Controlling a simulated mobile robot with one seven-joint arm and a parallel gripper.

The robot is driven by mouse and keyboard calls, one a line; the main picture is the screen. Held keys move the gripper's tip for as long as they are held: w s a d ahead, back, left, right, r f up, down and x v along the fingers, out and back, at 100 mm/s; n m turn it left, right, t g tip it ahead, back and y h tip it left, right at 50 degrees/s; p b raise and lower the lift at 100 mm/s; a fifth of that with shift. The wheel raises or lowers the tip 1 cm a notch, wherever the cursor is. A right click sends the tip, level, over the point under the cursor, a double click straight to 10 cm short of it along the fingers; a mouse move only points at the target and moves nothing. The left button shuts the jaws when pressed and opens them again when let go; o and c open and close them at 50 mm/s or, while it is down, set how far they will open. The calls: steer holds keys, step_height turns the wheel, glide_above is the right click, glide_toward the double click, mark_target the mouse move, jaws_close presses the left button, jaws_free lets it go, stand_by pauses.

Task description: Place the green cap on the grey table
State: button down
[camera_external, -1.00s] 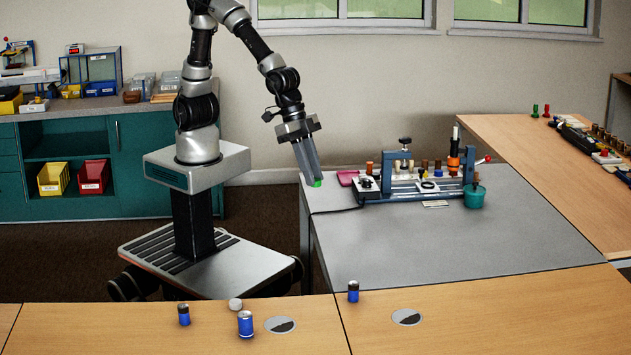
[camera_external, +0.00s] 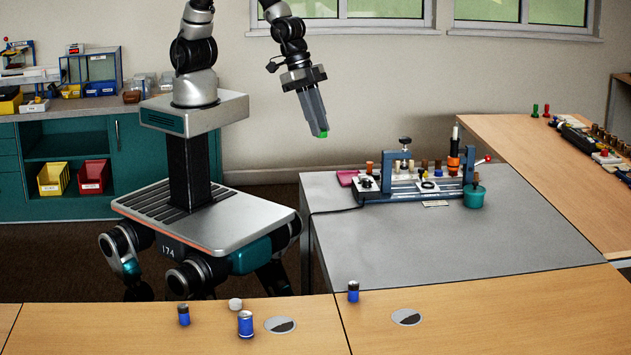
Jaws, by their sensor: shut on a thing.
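A small green cap (camera_external: 323,134) shows at the tips of my gripper (camera_external: 320,131). My gripper is shut on it and points down and slightly to the right. Most of the cap is hidden by the fingers. The gripper is in the air, above and behind the back left part of the grey table (camera_external: 420,250) in the picture. The cap appears well clear of the table surface.
A blue and grey fixture (camera_external: 425,183) with several pegs stands at the table's back, beside a teal pot (camera_external: 474,196) and a pink item (camera_external: 347,178). The table's front is clear. Blue cans (camera_external: 245,324) and a white cap (camera_external: 235,304) stand on the wooden table.

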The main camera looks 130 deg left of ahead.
steer(key=w+d+f+m+h+b, duration=0.1)
steer(key=w+d+f+m+b, duration=0.2)
steer(key=w+d+f+b, duration=0.9)
steer(key=m+h+b, duration=0.1)
steer(key=m+b, duration=0.1)
steer(key=b, duration=0.7)
glide_above(289, 314)
steer(key=s+a, duration=0.1)
step_height(289, 314, down, 10)
steer(key=r, duration=0.1)
steer(key=shift+s+d+f+g, duration=0.15)
steer(key=shift+d+f+g, duration=0.1)
steer(key=shift+g, duration=0.05)
steer(key=shift+f, duration=0.1)
step_height(289, 314, down, 9)
steer(key=shift+f+b, duration=0.2)
steer(key=shift+b, duration=0.7)
steer(key=shift+f, duration=0.1)
steer(key=shift+f, duration=0.15)
steer(key=c, duration=1.6)
jaws_free()
